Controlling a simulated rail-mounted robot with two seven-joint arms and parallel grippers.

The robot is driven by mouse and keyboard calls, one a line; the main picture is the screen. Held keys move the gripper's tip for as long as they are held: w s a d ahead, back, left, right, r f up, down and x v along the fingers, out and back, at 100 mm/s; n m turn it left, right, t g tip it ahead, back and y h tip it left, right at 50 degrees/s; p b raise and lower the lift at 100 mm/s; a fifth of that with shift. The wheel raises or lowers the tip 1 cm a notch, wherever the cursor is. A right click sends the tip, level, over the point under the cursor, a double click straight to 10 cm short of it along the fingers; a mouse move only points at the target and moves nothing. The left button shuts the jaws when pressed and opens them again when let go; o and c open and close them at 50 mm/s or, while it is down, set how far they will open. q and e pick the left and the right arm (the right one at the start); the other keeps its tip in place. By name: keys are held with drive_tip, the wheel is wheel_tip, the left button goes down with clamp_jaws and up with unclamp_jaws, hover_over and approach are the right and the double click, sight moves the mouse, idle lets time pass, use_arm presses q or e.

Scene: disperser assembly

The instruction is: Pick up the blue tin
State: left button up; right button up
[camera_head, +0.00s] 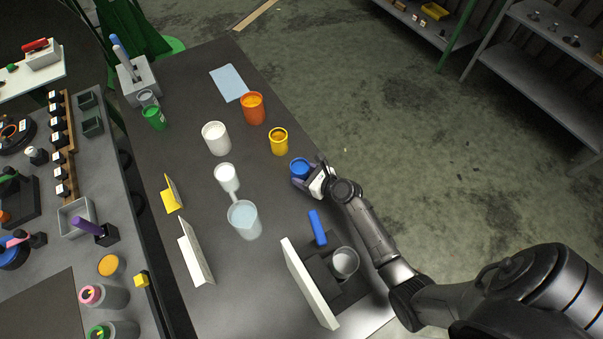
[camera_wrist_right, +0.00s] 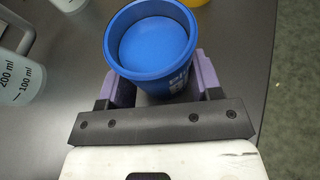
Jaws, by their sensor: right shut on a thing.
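The blue tin (camera_head: 299,167) is at the right edge of the dark table in the head view. In the right wrist view the blue tin (camera_wrist_right: 152,42) is upright, open at the top, with blue inside and pale lettering on its side. My right gripper (camera_head: 311,179) reaches it from the right side. In the wrist view the purple fingers of my right gripper (camera_wrist_right: 163,88) are on both sides of the tin, shut on it. Whether the tin's base touches the table is hidden. My left gripper is not in view.
A yellow tin (camera_head: 278,143), an orange tin (camera_head: 252,110) and a white tin (camera_head: 215,139) stand nearby. A beaker (camera_head: 244,222) and a white cup (camera_head: 227,178) are to the left. A blue-handled thing (camera_head: 318,228) and a white panel (camera_head: 308,285) are nearer the front.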

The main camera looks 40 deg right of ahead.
sight(294, 164)
drive_tip(key=shift+r, duration=0.15)
drive_tip(key=shift+r+p, duration=0.3)
drive_tip(key=shift+r, duration=0.25)
drive_tip(key=shift+r+p, duration=0.6)
drive_tip(key=shift+r, duration=0.9)
drive_tip(key=shift+s+d+r, duration=0.1)
drive_tip(key=shift+s+d, duration=0.05)
drive_tip(key=shift+s, duration=0.15)
drive_tip(key=w+d+r+p+v, duration=0.1)
drive_tip(key=v, duration=1.1)
drive_tip(key=shift+d+r+p, duration=0.2)
drive_tip(key=shift+r+p, duration=0.05)
drive_tip(key=shift+p, duration=0.1)
drive_tip(key=shift+s, duration=0.1)
